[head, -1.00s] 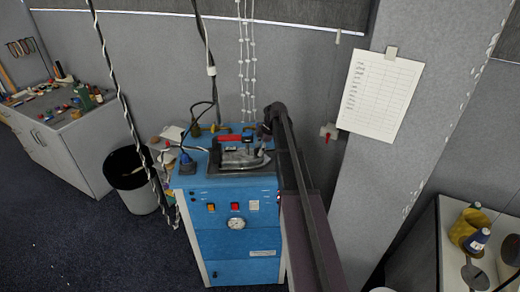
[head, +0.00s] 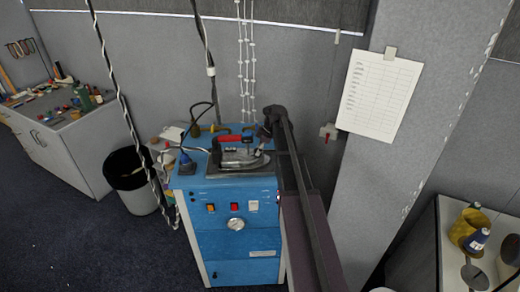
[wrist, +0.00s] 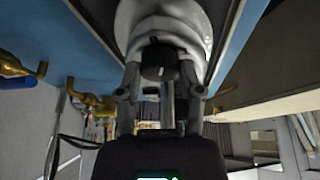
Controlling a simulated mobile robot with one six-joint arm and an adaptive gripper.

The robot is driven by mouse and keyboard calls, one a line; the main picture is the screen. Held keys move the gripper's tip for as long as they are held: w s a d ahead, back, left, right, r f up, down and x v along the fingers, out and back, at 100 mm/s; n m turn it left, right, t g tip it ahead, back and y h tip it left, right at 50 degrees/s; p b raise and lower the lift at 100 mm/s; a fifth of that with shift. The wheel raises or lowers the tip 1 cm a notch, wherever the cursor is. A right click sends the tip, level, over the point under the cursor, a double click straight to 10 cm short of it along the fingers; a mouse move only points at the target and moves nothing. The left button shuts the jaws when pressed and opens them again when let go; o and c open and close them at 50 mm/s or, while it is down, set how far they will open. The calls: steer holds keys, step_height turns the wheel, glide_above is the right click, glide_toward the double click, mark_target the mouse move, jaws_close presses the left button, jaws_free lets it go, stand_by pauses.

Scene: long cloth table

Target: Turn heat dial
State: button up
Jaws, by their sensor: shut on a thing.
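The iron (head: 240,158), with a red handle and silver body, lies on top of the blue ironing station (head: 232,190). In the wrist view, my gripper (wrist: 160,78) is shut on a small black knob (wrist: 160,62) with a white mark, which looks like the heat dial. The knob sits against a rounded, pale metal body (wrist: 178,12), apparently the iron. The fingers stand on both sides of the knob and partly cover it. In the head view my dark arm reaches in from the right; the fingertips and dial are not clear there.
Brass fittings (wrist: 92,100) stick out from the blue edge in the wrist view. Cords hang beside the station. A black-lined bin (head: 128,170) stands left of it. A white valve with a red part (head: 328,131) is on the wall to the right.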

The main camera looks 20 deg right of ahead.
steer(key=shift+s+a+m+t+h, duration=0.1)
steer(key=shift+m+t+h, duration=0.05)
steer(key=shift+m, duration=0.45)
steer(key=shift+a+m+t+h, duration=0.1)
steer(key=shift+m+t+h, duration=0.05)
steer(key=shift+m, duration=0.45)
steer(key=o, duration=1.1)
steer(key=shift+o, duration=0.2)
